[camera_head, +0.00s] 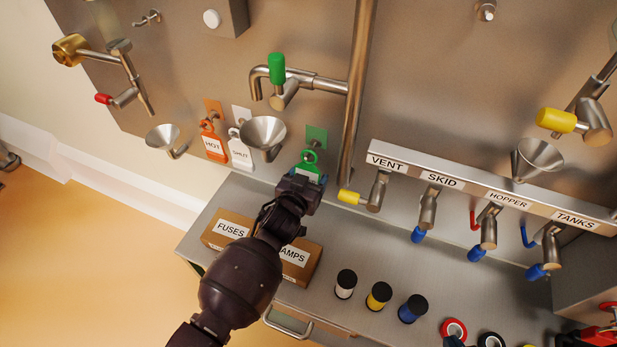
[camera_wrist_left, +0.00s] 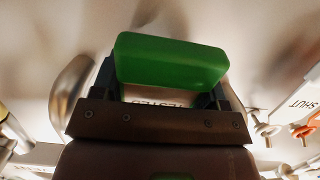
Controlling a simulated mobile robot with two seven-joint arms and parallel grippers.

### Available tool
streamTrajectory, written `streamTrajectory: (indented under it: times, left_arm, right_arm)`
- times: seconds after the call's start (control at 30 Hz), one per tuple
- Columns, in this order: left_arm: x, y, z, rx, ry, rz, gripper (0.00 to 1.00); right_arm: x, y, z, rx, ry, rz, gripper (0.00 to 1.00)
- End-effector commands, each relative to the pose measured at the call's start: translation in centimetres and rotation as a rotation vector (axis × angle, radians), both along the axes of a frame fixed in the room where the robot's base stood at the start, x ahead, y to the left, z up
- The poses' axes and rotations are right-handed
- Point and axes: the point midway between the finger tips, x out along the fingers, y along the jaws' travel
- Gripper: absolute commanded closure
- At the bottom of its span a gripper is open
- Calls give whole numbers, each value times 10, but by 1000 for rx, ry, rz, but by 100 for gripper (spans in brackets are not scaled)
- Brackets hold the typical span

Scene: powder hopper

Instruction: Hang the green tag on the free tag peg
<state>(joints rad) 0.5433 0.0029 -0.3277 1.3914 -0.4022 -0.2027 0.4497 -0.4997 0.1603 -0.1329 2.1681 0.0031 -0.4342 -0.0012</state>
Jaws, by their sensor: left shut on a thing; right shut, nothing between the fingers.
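My left gripper (camera_head: 303,181) is shut on the green tag (camera_head: 309,167), in front of the wall panel. The tag is upright, with its green ring at the top. In the left wrist view the green tag (camera_wrist_left: 172,60) lies between both fingers, with part of the word TESTED showing below it. A green plate (camera_head: 316,136) is on the panel just above the ring. The ring overlaps the peg area below the plate; I cannot tell whether it is around the peg. An orange HOT tag (camera_head: 213,146) and a white SHUT tag (camera_head: 240,151) hang to the left. My right gripper is not in view.
A metal funnel (camera_head: 263,133) is close left of the tag, and a vertical pipe (camera_head: 357,95) stands to the right. A yellow-handled valve (camera_head: 352,197) is nearby. The FUSES box (camera_head: 229,230) is on the shelf beside my forearm. Several small jars stand on the right.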

Motion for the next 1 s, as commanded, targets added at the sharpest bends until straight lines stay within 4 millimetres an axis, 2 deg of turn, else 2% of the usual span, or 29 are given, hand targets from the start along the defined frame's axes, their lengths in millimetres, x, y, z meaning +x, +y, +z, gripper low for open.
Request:
streamTrajectory:
  times: [0.4,0.43,0.6,0.63,1.0]
  left_arm:
    - [0,0,0,0,0,0,56]
    - [0,0,0,0,0,0,31]
    - [0,0,0,0,0,0,5]
    - [0,0,0,0,0,0,3]
    - [-4,2,2,0,-1,1,3]
  right_arm:
    - [-6,-1,-2,-1,11,-3,100]
    - [-7,-1,-2,-2,13,-3,100]
    - [-8,-2,-2,-2,16,-4,100]
    - [-8,-2,-2,-2,16,-4,100]
    - [-1,0,2,-1,-1,-1,100]
